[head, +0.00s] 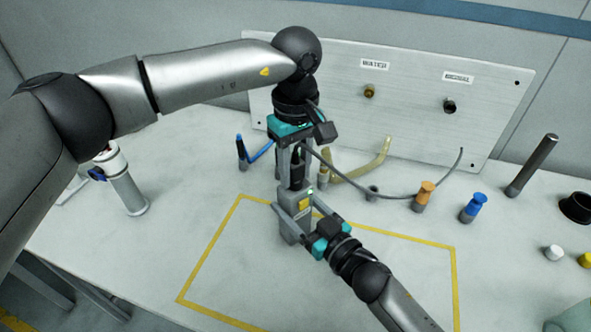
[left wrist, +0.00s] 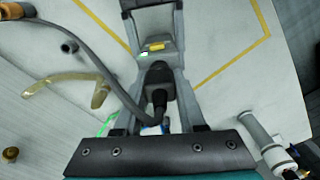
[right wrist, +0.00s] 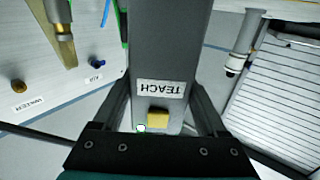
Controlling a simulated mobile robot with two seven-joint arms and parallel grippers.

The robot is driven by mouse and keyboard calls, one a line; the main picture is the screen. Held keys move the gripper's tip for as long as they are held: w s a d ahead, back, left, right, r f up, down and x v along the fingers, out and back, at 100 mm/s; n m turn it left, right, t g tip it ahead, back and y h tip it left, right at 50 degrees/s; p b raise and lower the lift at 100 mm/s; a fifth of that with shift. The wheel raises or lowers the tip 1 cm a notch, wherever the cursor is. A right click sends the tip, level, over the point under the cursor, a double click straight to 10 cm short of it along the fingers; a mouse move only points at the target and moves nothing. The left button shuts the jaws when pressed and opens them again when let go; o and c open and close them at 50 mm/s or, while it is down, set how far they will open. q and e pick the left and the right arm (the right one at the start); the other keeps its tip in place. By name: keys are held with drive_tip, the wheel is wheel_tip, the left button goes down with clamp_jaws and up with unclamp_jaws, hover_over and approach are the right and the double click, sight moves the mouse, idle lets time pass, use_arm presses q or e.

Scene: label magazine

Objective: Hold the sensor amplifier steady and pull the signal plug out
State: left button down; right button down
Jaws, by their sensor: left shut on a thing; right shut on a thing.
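The sensor amplifier (head: 291,229) is a grey upright block inside the yellow outline. In the right wrist view it (right wrist: 170,40) shows a TEACH label, a yellow button (right wrist: 158,117) and a small green light. My right gripper (head: 294,199) is shut on its sides. The signal plug (head: 296,171) is black and stands above the amplifier, with a grey cable (left wrist: 105,75) leaving it. My left gripper (head: 295,178) comes from above and is shut on the plug (left wrist: 158,80). The plug's lower end appears to meet the amplifier's top; how deep it sits is hidden.
A yellowish tube (head: 365,168), an orange-topped fitting (head: 425,193) and a blue-topped one (head: 474,206) stand right of the amplifier. A white-grey cylinder (head: 128,190) stands left. The outlined area (head: 235,260) is otherwise clear.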

sight(296, 153)
use_arm(q)
drive_tip(key=shift+r, duration=2.15)
use_arm(e)
drive_tip(key=shift+f, duration=0.15)
unclamp_jaws()
drive_tip(key=shift+d, duration=0.1)
drive_tip(key=v, duration=1.2)
drive_tip(key=shift+s, duration=0.1)
